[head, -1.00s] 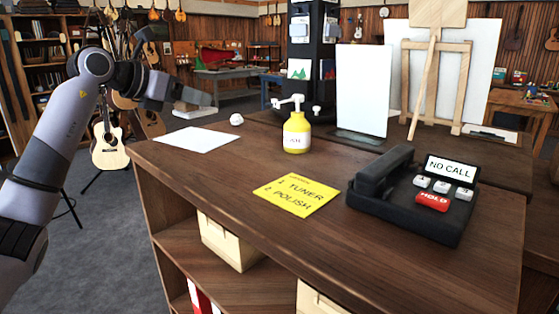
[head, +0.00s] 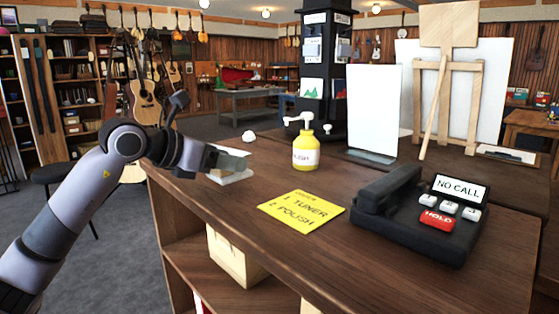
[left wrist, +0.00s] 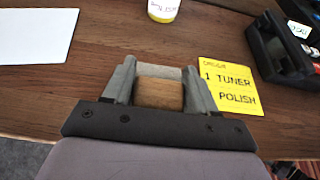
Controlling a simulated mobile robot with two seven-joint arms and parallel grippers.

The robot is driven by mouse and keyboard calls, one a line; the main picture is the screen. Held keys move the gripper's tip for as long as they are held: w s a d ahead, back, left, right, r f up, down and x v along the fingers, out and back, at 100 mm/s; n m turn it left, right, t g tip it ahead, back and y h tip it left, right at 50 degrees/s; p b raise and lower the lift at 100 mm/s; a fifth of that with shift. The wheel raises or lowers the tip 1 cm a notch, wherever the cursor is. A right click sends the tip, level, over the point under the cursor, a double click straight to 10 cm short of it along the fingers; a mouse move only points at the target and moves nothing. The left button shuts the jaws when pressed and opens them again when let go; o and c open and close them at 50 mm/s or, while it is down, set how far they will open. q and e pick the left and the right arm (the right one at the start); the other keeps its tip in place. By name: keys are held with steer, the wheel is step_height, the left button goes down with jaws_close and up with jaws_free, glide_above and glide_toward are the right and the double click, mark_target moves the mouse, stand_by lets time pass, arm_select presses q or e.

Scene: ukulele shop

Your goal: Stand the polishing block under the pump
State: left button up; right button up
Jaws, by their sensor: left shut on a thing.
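The yellow pump bottle (head: 305,152) with a white nozzle pointing left stands upright on the wooden counter. Its base also shows at the top of the left wrist view (left wrist: 163,9). My left gripper (head: 234,171) is over the counter, left of and nearer than the bottle. In the left wrist view its fingers are shut on the polishing block (left wrist: 160,93), a brown wooden block with a grey strip along its far edge. The block is apart from the bottle; whether it touches the counter I cannot tell. My right gripper is not in view.
A yellow note (head: 301,211) lies right of the gripper. A black telephone (head: 412,208) stands farther right. White paper (left wrist: 36,36) lies left of the block. A white upright panel (head: 373,108) stands behind the bottle.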

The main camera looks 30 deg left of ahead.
arm_select(q)
steer(key=p, duration=0.3)
glide_above(278, 177)
steer(key=s, duration=0.2)
steer(key=shift+w+a+r, duration=0.15)
steer(key=shift+w+a, duration=0.1)
steer(key=shift+a, duration=0.05)
steer(key=shift+w+d, duration=0.3)
steer(key=shift+w, duration=0.55)
step_height(278, 177, down, 4)
steer(key=shift+s+r+p, duration=0.1)
steer(key=shift+r+p, duration=0.05)
steer(key=shift+p, duration=0.2)
steer(key=shift+f, duration=0.2)
steer(key=o, duration=1)
steer(key=shift+o, duration=0.2)
